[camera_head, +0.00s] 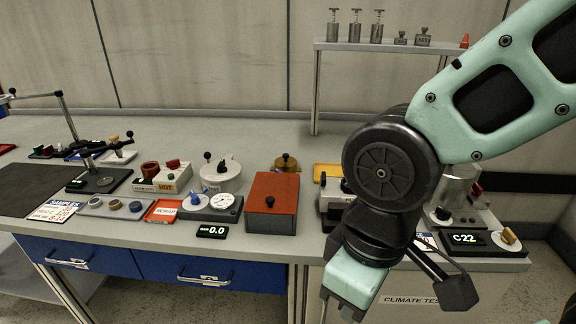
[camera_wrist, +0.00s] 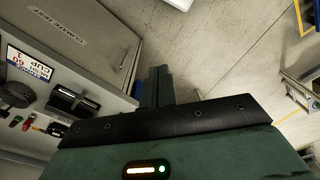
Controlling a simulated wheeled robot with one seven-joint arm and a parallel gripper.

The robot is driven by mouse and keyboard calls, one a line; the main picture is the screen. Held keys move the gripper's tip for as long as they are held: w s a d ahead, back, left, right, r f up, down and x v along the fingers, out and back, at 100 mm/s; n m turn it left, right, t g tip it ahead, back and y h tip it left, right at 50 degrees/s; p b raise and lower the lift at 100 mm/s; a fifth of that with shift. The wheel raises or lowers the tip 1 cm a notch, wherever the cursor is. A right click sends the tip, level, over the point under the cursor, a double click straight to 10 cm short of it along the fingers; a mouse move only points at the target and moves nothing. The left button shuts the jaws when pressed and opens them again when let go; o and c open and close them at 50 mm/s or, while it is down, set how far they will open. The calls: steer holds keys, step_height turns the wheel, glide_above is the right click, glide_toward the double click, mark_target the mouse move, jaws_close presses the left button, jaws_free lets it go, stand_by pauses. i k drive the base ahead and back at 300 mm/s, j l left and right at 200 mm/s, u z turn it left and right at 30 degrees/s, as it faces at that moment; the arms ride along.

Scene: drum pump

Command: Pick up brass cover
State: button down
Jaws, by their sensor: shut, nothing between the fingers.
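A round brass-coloured piece with a dark knob (camera_head: 287,163), which looks like the brass cover, sits on the bench behind the orange-red box. The box hides part of its front side. My gripper shows in the wrist view (camera_wrist: 158,72) with its two dark fingers together and nothing between them. In the head view my wrist hangs at the right, in front of the bench edge, well to the right of and nearer than the brass piece. The fingertips are not clear there. The brass piece does not show in the wrist view.
The orange-red box (camera_head: 272,203) with a black knob stands in front of the brass piece. A white round pot (camera_head: 220,172) and a dial gauge (camera_head: 224,201) stand to its left. A yellow tray (camera_head: 327,173) lies to its right. A raised shelf (camera_head: 385,46) holds metal weights.

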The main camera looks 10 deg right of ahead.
mark_target(286, 164)
steer(key=i+j, duration=0.1)
steer(key=j, duration=0.3)
steer(key=j+u, duration=0.1)
steer(key=j, duration=0.35)
steer(key=i+j, duration=0.15)
steer(key=j, duration=0.25)
steer(key=i+j+u, duration=0.1)
steer(key=i+j, duration=0.15)
steer(key=i+j+u, duration=0.1)
steer(key=i+j, duration=0.15)
steer(key=i, duration=0.25)
steer(key=i+l, duration=0.2)
steer(key=i, duration=0.15)
